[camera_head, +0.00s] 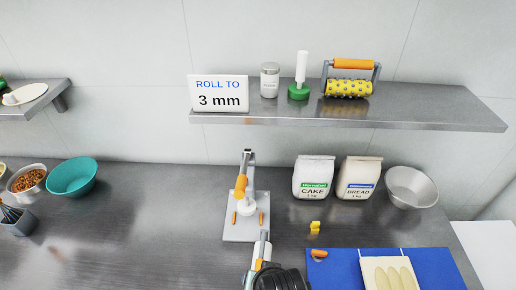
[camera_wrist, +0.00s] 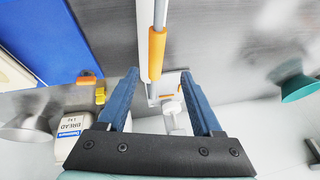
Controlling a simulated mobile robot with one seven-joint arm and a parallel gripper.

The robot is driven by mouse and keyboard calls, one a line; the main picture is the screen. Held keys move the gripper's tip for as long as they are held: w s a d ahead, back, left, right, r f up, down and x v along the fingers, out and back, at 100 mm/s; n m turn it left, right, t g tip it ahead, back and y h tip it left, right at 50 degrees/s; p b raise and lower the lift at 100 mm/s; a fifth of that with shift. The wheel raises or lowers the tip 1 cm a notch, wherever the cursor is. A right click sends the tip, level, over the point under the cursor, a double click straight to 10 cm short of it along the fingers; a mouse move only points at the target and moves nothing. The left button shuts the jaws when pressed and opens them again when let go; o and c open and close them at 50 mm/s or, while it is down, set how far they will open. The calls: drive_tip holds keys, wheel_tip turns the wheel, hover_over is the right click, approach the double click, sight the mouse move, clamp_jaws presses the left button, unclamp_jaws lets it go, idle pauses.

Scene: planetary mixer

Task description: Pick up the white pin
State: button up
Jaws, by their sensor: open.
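No part is clearly marked as the white pin. A white upright piece on a green base (camera_head: 301,68) stands on the shelf. A small round white part (camera_head: 246,207) sits on a pale plate with a lever on the counter. My gripper (camera_wrist: 160,74) shows two blue fingers spread apart in the wrist view, with nothing clearly held between them. An orange grip (camera_wrist: 157,50) on a long rod crosses the view by the fingertips. In the head view the fingers are hidden; a black cylinder, likely my wrist, shows at the bottom edge.
A steel shelf (camera_head: 420,108) holds a "ROLL TO 3 mm" sign (camera_head: 219,94), a jar (camera_head: 270,80) and a yellow roller (camera_head: 348,87). Cake (camera_head: 313,178) and bread (camera_head: 358,179) bags stand right of the plate. A blue mat (camera_head: 440,265) lies right.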

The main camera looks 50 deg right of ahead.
drive_tip(key=x, duration=0.3)
drive_tip(key=shift+w+d+f, duration=0.1)
drive_tip(key=shift+w+f, duration=0.05)
drive_tip(key=shift+f, duration=0.1)
drive_tip(key=shift+s+p+x, duration=0.2)
drive_tip(key=shift+p+x, duration=0.15)
drive_tip(key=shift+x, duration=0.95)
drive_tip(key=shift+s+p+x, duration=0.15)
drive_tip(key=shift+p+x, duration=0.15)
drive_tip(key=shift+x, duration=0.95)
drive_tip(key=shift+d+f, duration=0.2)
drive_tip(key=shift+f, duration=0.2)
clamp_jaws()
